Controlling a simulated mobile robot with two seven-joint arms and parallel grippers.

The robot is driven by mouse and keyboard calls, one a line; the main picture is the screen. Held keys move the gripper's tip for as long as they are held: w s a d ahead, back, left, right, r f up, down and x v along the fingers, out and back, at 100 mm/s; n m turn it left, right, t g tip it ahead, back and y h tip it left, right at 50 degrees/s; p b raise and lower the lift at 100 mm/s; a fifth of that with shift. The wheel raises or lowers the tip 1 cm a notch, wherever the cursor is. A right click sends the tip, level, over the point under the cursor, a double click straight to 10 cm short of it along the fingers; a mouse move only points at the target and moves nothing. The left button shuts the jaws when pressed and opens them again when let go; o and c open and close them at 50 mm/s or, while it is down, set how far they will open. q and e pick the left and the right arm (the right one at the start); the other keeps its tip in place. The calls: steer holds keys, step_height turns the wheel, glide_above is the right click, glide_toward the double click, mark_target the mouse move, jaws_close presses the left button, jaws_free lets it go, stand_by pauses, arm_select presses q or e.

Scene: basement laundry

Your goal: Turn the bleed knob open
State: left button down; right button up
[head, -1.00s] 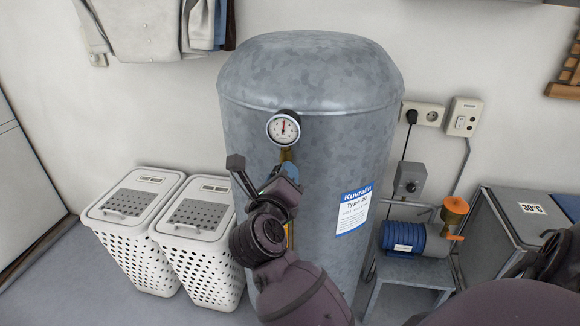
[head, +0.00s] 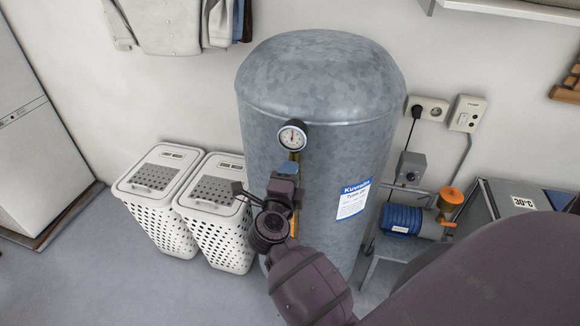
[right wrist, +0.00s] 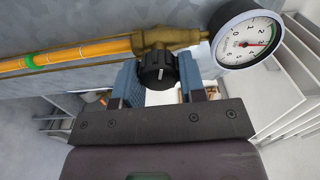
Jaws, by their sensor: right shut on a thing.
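The bleed knob (right wrist: 158,71) is a round black knob with a white mark. It sits on a brass fitting (right wrist: 152,40) below the pressure gauge (right wrist: 245,37) in the right wrist view. My right gripper (right wrist: 158,85) has its blue fingers on either side of the knob and is shut on it. In the head view my right gripper (head: 288,168) is at the front of the grey tank (head: 325,95), just under the gauge (head: 292,136), and hides the knob. My left gripper is in neither view.
A sight tube (right wrist: 70,57) with orange filling and a green band runs from the fitting. White laundry hampers (head: 155,190) stand left of the tank. A blue pump (head: 402,220) with an orange cup stands at right. Open floor lies at front left.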

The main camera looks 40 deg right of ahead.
steer(key=shift+n, duration=0.9)
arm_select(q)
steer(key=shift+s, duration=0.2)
arm_select(e)
steer(key=shift+n, duration=2.6)
steer(key=shift+r, duration=0.1)
steer(key=o, duration=0.9)
